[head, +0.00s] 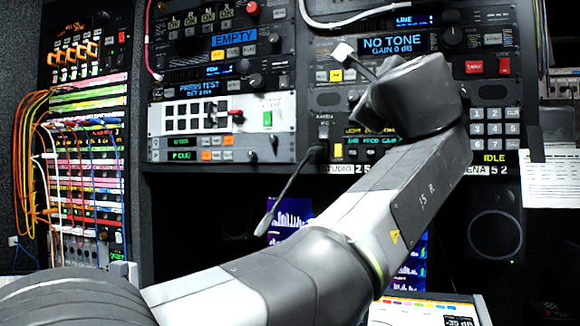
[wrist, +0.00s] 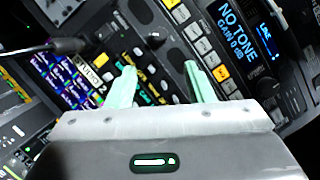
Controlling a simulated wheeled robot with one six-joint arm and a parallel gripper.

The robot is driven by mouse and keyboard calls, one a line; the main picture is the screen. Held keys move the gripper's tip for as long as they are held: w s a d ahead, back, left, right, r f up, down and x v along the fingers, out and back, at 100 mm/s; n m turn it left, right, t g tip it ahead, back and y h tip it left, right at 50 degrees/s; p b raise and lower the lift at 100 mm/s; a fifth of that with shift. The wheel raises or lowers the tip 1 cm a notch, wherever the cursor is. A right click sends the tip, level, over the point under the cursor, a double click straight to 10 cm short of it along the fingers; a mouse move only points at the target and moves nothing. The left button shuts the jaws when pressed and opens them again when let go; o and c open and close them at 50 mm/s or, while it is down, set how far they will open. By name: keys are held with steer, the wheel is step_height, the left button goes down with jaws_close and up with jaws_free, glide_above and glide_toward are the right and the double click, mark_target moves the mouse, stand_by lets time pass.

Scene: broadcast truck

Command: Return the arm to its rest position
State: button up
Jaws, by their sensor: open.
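My arm (head: 400,200) stretches from the lower left up to the right across the rack front in the head view, with its wrist end raised before the upper right panels. In the wrist view my gripper (wrist: 160,68) shows two pale green fingers, spread apart with nothing between them. Beyond the fingers is a panel with rows of buttons and the NO TONE display (wrist: 238,30). The fingers look apart from the panel, though the exact gap is hard to tell. In the head view the fingers are hidden or not distinguishable behind the wrist.
A patch bay with orange, red and blue cables (head: 35,150) is at the left. A thin dark gooseneck (head: 290,185) rises near my arm. A speaker (head: 495,225) and hanging paper sheets (head: 550,180) are at the right. A lit console (head: 425,311) lies below my arm.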

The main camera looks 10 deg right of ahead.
mark_target(355, 97)
steer(key=p+x, duration=0.3)
steer(key=x, duration=1)
steer(key=shift+w+d+p, duration=0.15)
steer(key=shift+w+p, duration=0.05)
steer(key=shift+p, duration=0.1)
steer(key=shift+s, duration=0.15)
